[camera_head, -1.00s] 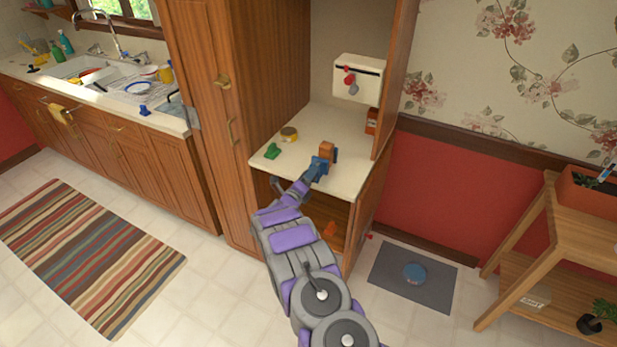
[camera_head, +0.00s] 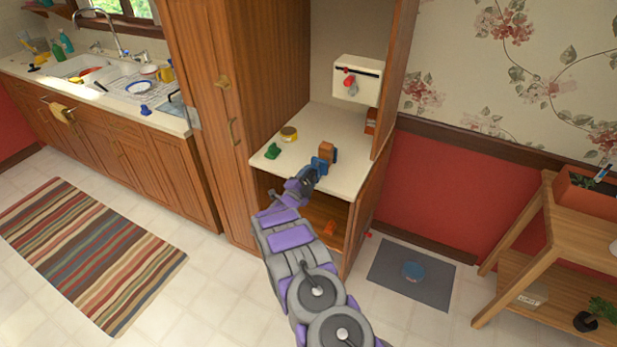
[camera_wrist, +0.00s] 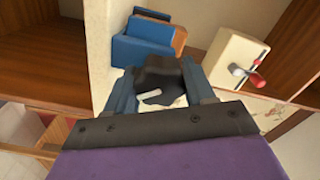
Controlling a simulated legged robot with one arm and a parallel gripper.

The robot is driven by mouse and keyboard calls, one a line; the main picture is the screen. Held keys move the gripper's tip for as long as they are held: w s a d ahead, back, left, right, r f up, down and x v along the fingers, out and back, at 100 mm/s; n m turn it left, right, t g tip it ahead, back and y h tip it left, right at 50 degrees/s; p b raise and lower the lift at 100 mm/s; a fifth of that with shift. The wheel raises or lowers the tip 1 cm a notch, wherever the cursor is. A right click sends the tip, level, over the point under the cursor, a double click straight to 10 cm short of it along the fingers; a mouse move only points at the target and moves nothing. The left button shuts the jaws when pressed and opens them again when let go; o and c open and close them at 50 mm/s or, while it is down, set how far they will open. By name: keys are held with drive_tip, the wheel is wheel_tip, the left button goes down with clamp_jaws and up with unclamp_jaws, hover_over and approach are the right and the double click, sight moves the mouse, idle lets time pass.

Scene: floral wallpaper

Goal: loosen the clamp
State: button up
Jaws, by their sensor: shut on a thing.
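The blue clamp (camera_head: 319,165) stands near the front edge of the cream counter, against an orange-brown block (camera_head: 328,149). In the wrist view the clamp's blue body (camera_wrist: 140,46) and the brown edge of the block (camera_wrist: 180,40) show just beyond my fingers. My gripper (camera_head: 305,176) is at the clamp's front side. In the wrist view my gripper (camera_wrist: 160,82) has its two blue-grey fingers on either side of a dark rounded piece (camera_wrist: 158,72), and it is shut on that piece. Whether the dark piece joins the clamp is hidden.
On the counter (camera_head: 345,184) lie a green object (camera_head: 272,151) and a yellow round item (camera_head: 289,133). A white box with a red lever (camera_head: 357,78) hangs on the back wall. Cabinet panels close in both sides. An orange object (camera_head: 330,228) lies on the shelf below.

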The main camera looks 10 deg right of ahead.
drive_tip(key=shift+a+f+n, duration=0.15)
drive_tip(key=shift+f+n, duration=0.05)
drive_tip(key=shift+n, duration=0.7)
drive_tip(key=o, duration=1)
drive_tip(key=shift+w+a, duration=0.1)
drive_tip(key=shift+o, duration=0.2)
drive_tip(key=shift+s+a, duration=0.2)
drive_tip(key=shift+s, duration=0.35)
drive_tip(key=p+v, duration=0.2)
drive_tip(key=v, duration=1.4)
drive_tip(key=shift+a, duration=0.25)
